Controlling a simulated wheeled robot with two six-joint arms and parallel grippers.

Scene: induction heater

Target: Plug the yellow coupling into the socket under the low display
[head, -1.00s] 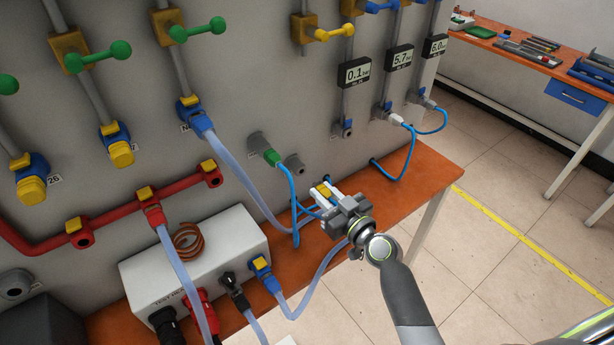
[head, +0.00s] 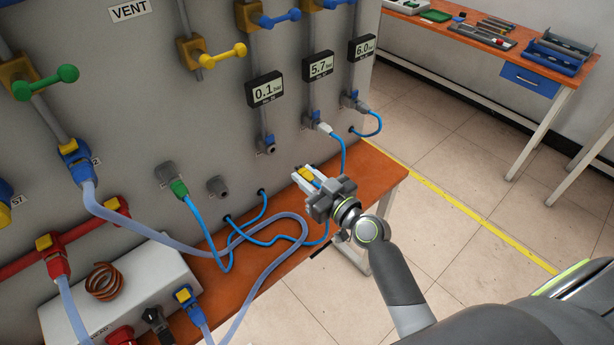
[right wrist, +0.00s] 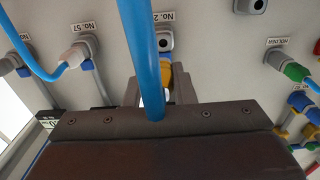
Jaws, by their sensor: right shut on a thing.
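The yellow coupling (head: 307,174) is between the fingers of my right gripper (head: 304,176), which is shut on it. In the right wrist view the coupling (right wrist: 167,75) is partly hidden by its blue hose (right wrist: 143,50). The lowest display (head: 265,90) reads 0.1. The socket under it (head: 266,146) is a grey fitting at the end of a vertical pipe, open and empty. The coupling is apart from this socket, to its lower right in the head view. In the right wrist view a grey socket (right wrist: 164,40) shows just beyond the coupling. My left gripper is not in view.
A white plug with a blue hose (head: 322,128) sits under the 5.7 display (head: 318,65). A green coupling (head: 179,188) and an empty grey port (head: 218,186) are left. Hoses lie across the orange bench (head: 270,240). The air before the socket looks clear.

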